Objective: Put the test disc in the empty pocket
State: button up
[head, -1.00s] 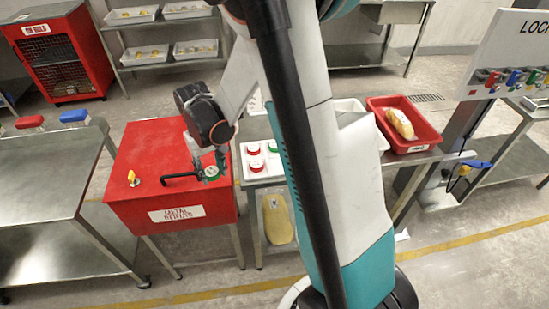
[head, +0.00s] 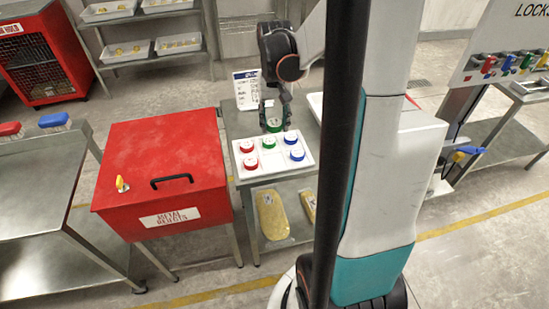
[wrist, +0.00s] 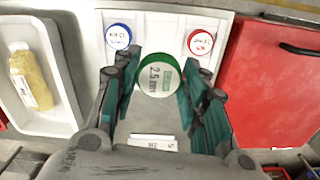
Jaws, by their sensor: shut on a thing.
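The test disc, green-rimmed with a white top reading "2.5 mm", is gripped between my fingers; it shows in the wrist view (wrist: 160,75) and the head view (head: 274,126). My gripper (head: 275,118) is shut on it, above the far middle part of the white tray (head: 308,168). In the tray sit two red discs (head: 246,146) on the left, a green disc (head: 268,142) in the far middle, and two blue discs (head: 290,137) on the right. The near middle pocket (head: 273,159) looks empty. The wrist view shows one blue disc (wrist: 118,37) and one red disc (wrist: 201,41).
A red metal rejects box (head: 165,165) with a black handle stands left of the tray's table. A printed card (head: 246,90) stands behind the tray. Yellow packs (head: 272,214) lie on the lower shelf.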

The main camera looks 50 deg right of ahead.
aim_at(275, 161)
notch_tip(275, 161, down, 14)
jog(key=b, duration=0.4)
jog(key=shift+f+b, duration=0.15)
jog(key=shift+b, duration=0.2)
jog(key=shift+f, duration=0.1)
jog(key=o, duration=0.7)
jog(key=shift+f, duration=0.1)
jog(key=o, duration=0.4)
notch_tip(275, 161, up, 12)
jog(key=p, duration=0.4)
jog(key=shift+r, duration=0.25)
